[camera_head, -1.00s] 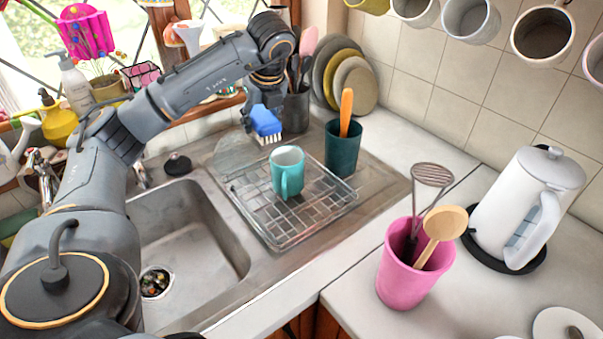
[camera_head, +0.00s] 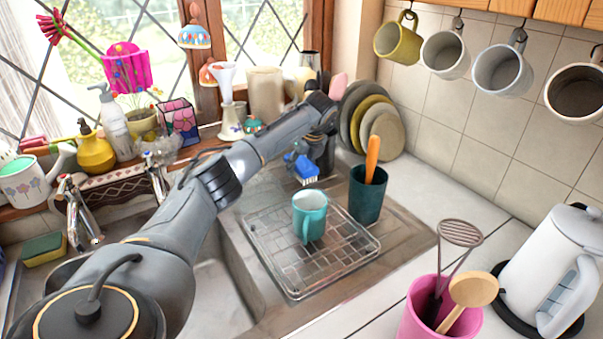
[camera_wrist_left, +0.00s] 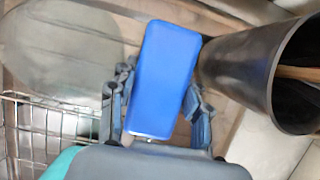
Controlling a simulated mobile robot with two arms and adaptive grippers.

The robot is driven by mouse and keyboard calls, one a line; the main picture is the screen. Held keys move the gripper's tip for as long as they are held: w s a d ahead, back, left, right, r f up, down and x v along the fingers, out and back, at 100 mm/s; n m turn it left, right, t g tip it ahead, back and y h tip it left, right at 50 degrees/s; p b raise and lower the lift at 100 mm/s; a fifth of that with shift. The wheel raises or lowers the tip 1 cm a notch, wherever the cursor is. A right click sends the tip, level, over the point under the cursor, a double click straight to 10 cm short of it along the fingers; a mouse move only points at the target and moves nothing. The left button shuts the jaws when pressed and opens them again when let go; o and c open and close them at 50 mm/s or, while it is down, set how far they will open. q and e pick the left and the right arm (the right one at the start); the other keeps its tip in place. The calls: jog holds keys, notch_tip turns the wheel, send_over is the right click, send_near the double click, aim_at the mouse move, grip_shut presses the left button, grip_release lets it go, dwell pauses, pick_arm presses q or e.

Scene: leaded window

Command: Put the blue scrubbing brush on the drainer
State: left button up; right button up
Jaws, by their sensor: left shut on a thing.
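The blue scrubbing brush (camera_head: 306,168) is held in my left gripper (camera_head: 297,157), bristles down, just behind the far edge of the drainer in the head view. In the left wrist view the blue back of the brush (camera_wrist_left: 165,75) lies between the two fingers of the gripper (camera_wrist_left: 158,102), which are shut on it. The wire drainer (camera_head: 272,250) stands right of the sink, with a teal mug (camera_head: 310,212) on it. Its wires also show at the left of the wrist view (camera_wrist_left: 45,116). The brush's exact height is unclear. My right gripper is not in view.
A dark utensil pot (camera_wrist_left: 228,75) is close beside the brush. A dark green cup (camera_head: 366,198) with an orange handle stands at the drainer's back right. Plates (camera_head: 384,128) lean behind. The drainer's front and right parts are clear.

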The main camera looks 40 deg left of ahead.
pick_arm(q)
jog(key=shift+w+a+f, duration=0.2)
jog(key=shift+w+f, duration=0.15)
jog(key=shift+f, duration=0.2)
notch_tip(320, 180, down, 2)
jog(key=shift+f+p, duration=0.1)
jog(key=shift+p, duration=0.55)
jog(key=shift+f, duration=0.35)
jog(key=shift+f, duration=0.1)
jog(key=o, duration=1.3)
